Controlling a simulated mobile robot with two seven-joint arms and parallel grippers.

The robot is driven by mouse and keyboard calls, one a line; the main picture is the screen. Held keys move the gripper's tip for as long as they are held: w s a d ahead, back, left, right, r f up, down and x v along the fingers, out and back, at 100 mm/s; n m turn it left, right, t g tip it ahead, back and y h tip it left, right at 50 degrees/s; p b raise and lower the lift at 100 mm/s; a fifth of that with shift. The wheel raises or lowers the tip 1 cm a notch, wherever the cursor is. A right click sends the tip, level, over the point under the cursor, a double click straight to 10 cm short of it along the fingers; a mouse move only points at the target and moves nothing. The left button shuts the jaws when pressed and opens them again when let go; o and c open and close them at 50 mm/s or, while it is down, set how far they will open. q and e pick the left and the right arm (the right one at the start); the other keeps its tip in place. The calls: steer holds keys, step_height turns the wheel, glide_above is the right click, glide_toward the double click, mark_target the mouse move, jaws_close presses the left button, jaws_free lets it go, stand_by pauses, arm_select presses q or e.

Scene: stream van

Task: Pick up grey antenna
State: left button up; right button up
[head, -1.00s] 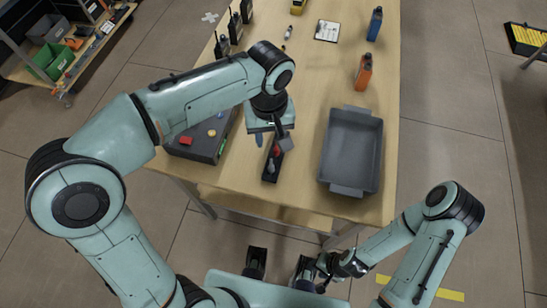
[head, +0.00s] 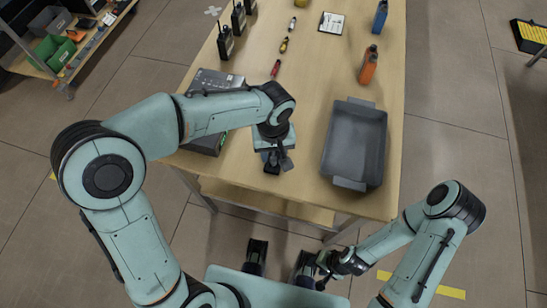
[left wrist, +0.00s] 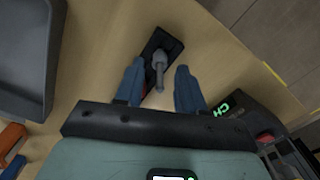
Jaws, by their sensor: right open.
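The grey antenna (left wrist: 159,68) stands up from a small black base (left wrist: 167,45) on the table, in the left wrist view. My left gripper (left wrist: 158,84) is open above it, with one blue finger on each side of the antenna and gaps between. In the head view my left gripper (head: 276,156) is over the black base (head: 271,168) near the table's front edge and hides the antenna. My right gripper (head: 324,268) is open and empty in front of the table, away from the antenna.
A grey tray (head: 351,183) stands right of my left gripper. A dark box (head: 209,143) with a green display is to the left, partly under my arm. Screwdrivers (head: 275,69), radios (head: 225,42), a clipboard (head: 331,22) and an orange bottle (head: 368,65) are further back.

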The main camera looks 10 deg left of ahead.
arm_select(q)
jaws_close()
step_height(320, 180, up, 20)
steer(key=p, duration=0.3)
arm_select(e)
steer(key=r, duration=0.2)
steer(key=w+r, duration=0.1)
steer(key=shift+w+r, duration=0.15)
steer(key=shift+r, duration=0.2)
